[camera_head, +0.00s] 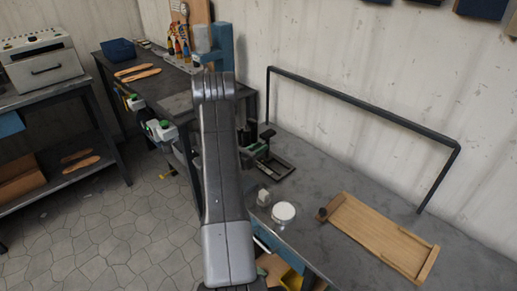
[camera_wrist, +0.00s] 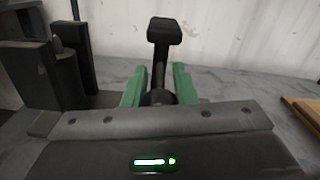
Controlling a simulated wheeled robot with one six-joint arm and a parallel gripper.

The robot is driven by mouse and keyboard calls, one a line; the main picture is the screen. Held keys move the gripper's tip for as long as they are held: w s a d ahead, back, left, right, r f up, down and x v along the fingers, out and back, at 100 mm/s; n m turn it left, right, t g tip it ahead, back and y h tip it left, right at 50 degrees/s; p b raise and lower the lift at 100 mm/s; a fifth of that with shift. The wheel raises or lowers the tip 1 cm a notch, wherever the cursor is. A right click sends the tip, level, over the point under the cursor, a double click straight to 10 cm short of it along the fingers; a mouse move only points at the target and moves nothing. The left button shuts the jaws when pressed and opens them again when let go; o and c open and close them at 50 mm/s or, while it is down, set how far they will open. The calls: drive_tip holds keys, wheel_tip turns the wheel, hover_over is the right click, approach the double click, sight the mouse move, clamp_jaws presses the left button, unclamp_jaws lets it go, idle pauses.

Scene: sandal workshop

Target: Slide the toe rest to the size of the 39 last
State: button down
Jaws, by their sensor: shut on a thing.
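In the wrist view, my gripper (camera_wrist: 159,78) has its two green fingers closed around a dark upright post with a square black head (camera_wrist: 165,30). The head rises above the fingertips; the post's lower end is hidden behind my gripper body. I cannot tell for sure whether this post belongs to the toe rest. Dark upright blocks (camera_wrist: 75,55) stand on a base just left of the fingers. In the head view, my gripper is partly hidden by my arm, beside a dark frame-like fixture (camera_head: 276,168) on the grey bench. I cannot make out a last marked 39.
On the bench (camera_head: 335,180), a white round dish (camera_head: 284,212) and a small pale block (camera_head: 263,197) lie in front of the fixture. A wooden board (camera_head: 375,235) lies to the right. A black rail (camera_head: 365,105) stands along the back. Another workbench (camera_head: 172,78) is at back left.

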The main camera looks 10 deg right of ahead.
drive_tip(key=shift+s+d+f+b, duration=0.25)
drive_tip(key=shift+s+b, duration=0.1)
drive_tip(key=shift+b, duration=0.25)
drive_tip(key=shift+s+d+r, duration=0.15)
drive_tip(key=shift+s+r, duration=0.05)
drive_tip(key=shift+s, duration=0.1)
drive_tip(key=c, duration=1.2)
unclamp_jaws()
drive_tip(key=shift+o, duration=0.2)
drive_tip(key=b+v, duration=0.2)
drive_tip(key=v, duration=1.1)
drive_tip(key=shift+s+a, duration=0.2)
drive_tip(key=shift+a, duration=0.15)
